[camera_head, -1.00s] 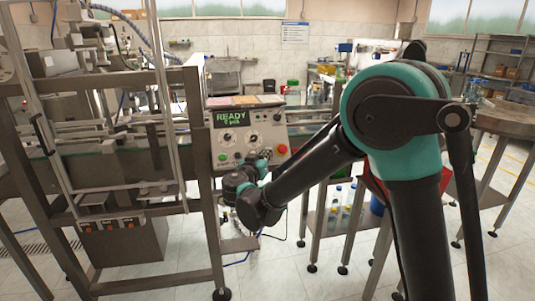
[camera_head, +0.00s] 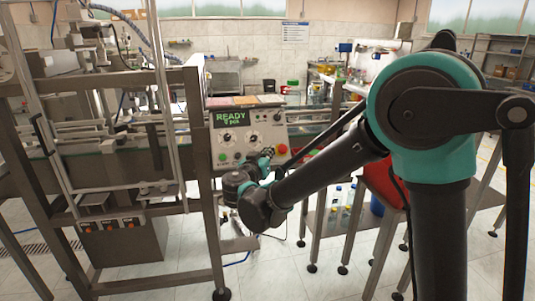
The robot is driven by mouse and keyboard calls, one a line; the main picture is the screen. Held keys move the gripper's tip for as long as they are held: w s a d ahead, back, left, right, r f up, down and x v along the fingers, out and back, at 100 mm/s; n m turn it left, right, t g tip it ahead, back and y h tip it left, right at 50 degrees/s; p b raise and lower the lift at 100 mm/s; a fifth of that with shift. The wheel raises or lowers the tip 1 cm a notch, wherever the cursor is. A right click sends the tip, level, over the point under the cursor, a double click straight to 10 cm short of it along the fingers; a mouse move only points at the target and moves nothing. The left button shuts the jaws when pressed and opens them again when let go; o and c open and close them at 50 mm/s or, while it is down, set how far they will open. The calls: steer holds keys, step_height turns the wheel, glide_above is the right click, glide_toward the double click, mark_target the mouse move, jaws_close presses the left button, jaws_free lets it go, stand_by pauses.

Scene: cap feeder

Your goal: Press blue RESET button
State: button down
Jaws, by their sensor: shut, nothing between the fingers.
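The control panel (camera_head: 252,133) stands at the centre, with a green-lit screen (camera_head: 229,118) reading READY and a smaller line below it. A red button (camera_head: 282,149) sits at its lower right and a green button (camera_head: 223,157) at its lower left. No blue RESET button can be made out; the panel area behind my gripper is hidden. My gripper (camera_head: 268,153) is shut and empty, in front of the panel's lower part, just left of the red button. Whether it touches the panel cannot be told.
A metal machine frame (camera_head: 204,190) with a conveyor stands left of the panel. A table on legs with bottles (camera_head: 340,203) on its lower shelf is to the right. A red thing (camera_head: 386,183) lies behind my arm. The floor in front of the panel is clear.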

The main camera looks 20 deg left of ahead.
steer(key=shift+s+d+r, duration=0.3)
steer(key=shift+s+r, duration=0.1)
steer(key=shift+s, duration=0.1)
steer(key=shift+s+d+r, duration=0.25)
steer(key=shift+s+r, duration=0.15)
steer(key=shift+s, duration=0.05)
steer(key=w+d+f+m+g+h, duration=0.15)
steer(key=d+f+g, duration=0.35)
steer(key=d, duration=1.1)
steer(key=w+d+f+g+h, duration=0.1)
steer(key=d+f+g+h, duration=0.2)
steer(key=d+f, duration=0.9)
steer(key=s+d+f+g+y, duration=0.2)
steer(key=s+d+f, duration=0.2)
steer(key=s+d, duration=0.4)
steer(key=s+d+f+g+y, duration=0.3)
steer(key=s+d+f, duration=0.1)
steer(key=s+d, duration=0.5)
steer(key=shift+s+g, duration=0.3)
steer(key=shift+s, duration=0.75)
